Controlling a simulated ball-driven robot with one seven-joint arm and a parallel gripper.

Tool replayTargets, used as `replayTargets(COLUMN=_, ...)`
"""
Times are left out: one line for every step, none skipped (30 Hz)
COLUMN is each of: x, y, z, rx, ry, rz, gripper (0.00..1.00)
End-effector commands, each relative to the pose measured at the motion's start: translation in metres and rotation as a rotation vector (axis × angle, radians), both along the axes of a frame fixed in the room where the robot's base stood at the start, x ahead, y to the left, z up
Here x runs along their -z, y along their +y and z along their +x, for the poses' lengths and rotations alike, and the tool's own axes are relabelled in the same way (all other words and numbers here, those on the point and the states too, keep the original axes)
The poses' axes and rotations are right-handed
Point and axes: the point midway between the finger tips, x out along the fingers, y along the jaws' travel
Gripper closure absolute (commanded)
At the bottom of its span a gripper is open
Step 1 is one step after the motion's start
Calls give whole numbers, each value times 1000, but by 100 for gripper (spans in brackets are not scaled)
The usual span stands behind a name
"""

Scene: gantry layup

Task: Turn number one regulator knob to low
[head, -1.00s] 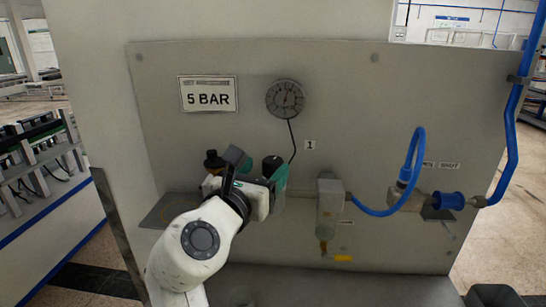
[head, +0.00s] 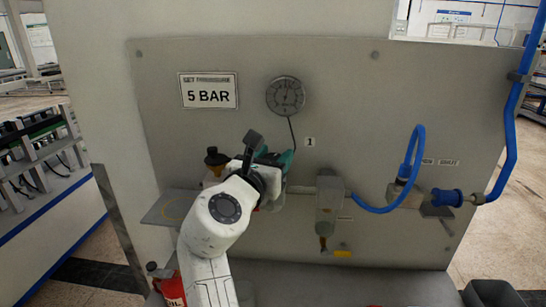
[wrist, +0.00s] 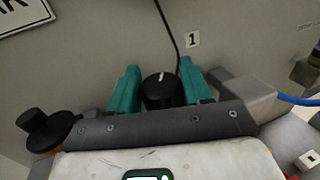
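The number one regulator knob (wrist: 160,91) is black and round, with a white mark on its top, and stands below the "1" label (wrist: 192,39) in the wrist view. My gripper (wrist: 160,88) has its teal fingers on either side of the knob, apart from each other. I cannot tell whether they touch it. In the head view my gripper (head: 276,163) is in front of the panel, below the gauge (head: 285,97), and hides the knob. The sign (head: 208,92) reads 5 BAR.
A black-topped amber fitting (head: 215,160) stands close left of my gripper. A grey filter unit (head: 328,205) and a looped blue hose (head: 414,160) are to the right. A grey shelf (head: 170,206) juts out at left. A red object (head: 172,289) is low at left.

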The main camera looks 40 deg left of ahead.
Motion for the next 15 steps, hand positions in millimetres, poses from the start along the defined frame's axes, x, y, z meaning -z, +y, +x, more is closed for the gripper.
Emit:
replayTargets(x=0, y=0, z=0, rx=0, ry=0, rz=0, gripper=60)
replayTargets(x=0, y=0, z=0, rx=0, ry=0, rz=0, gripper=62)
replayTargets(x=0, y=0, z=0, rx=0, ry=0, rz=0, gripper=66)
replayTargets(x=0, y=0, z=0, rx=0, ry=0, rz=0, gripper=69)
replayTargets(x=0, y=0, z=0, rx=0, ry=0, rz=0, gripper=72)
replayTargets(x=0, y=0, z=0, rx=0, ry=0, rz=0, gripper=76)
replayTargets(x=0, y=0, z=0, rx=0, ry=0, rz=0, gripper=79)
replayTargets(x=0, y=0, z=0, rx=0, ry=0, rz=0, gripper=82)
replayTargets(x=0, y=0, z=0, rx=0, ry=0, rz=0, gripper=82)
replayTargets(x=0, y=0, z=0, rx=-1, ry=0, rz=0, gripper=82)
replayTargets(x=0, y=0, z=0, rx=-2, ry=0, rz=0, gripper=82)
replayTargets(x=0, y=0, z=0, rx=-4, ry=0, rz=0, gripper=82)
replayTargets(x=0, y=0, z=0, rx=-7, ry=1, rz=1, gripper=82)
replayTargets(x=-1, y=0, z=0, rx=-12, ry=1, rz=1, gripper=82)
replayTargets(x=-1, y=-1, z=0, rx=-19, ry=0, rz=0, gripper=82)
